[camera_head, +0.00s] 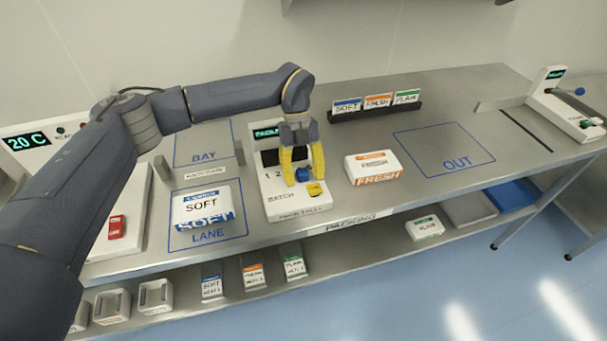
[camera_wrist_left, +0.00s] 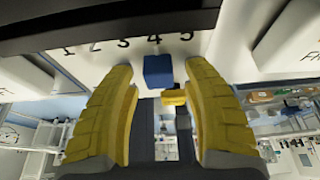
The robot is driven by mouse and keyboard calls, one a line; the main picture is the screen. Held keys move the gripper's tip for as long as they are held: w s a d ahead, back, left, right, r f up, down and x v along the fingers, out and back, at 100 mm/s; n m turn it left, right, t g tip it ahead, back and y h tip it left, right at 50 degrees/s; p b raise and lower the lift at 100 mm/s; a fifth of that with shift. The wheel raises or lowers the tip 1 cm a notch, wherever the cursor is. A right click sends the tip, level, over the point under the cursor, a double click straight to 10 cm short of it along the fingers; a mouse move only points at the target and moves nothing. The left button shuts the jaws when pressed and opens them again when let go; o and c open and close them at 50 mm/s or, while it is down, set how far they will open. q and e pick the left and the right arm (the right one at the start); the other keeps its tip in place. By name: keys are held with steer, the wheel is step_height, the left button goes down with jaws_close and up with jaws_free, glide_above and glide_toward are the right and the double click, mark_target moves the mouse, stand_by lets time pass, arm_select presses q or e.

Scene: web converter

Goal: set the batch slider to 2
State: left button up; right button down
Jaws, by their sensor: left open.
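The batch slider's blue knob (camera_head: 303,174) is on the white panel of the machine marked BATCH (camera_head: 283,206). In the left wrist view the knob (camera_wrist_left: 158,70) stands below the printed 4 on a scale from 1 to 5 (camera_wrist_left: 124,43). My left gripper (camera_head: 302,180) is open, pointing down, with one yellow finger on each side of the knob. In the left wrist view gaps show between the knob and both fingers (camera_wrist_left: 158,85). The slot under the knob is hidden. My right gripper is not in view.
A yellow button (camera_head: 315,189) sits just in front of the knob. A SOFT pack (camera_head: 202,205) lies to the left and a FRESH pack (camera_head: 373,167) to the right. A card rack (camera_head: 376,113) stands behind. The OUT square (camera_head: 445,150) is bare.

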arm_select(q)
jaws_close()
stand_by(0.3)
stand_by(0.3)
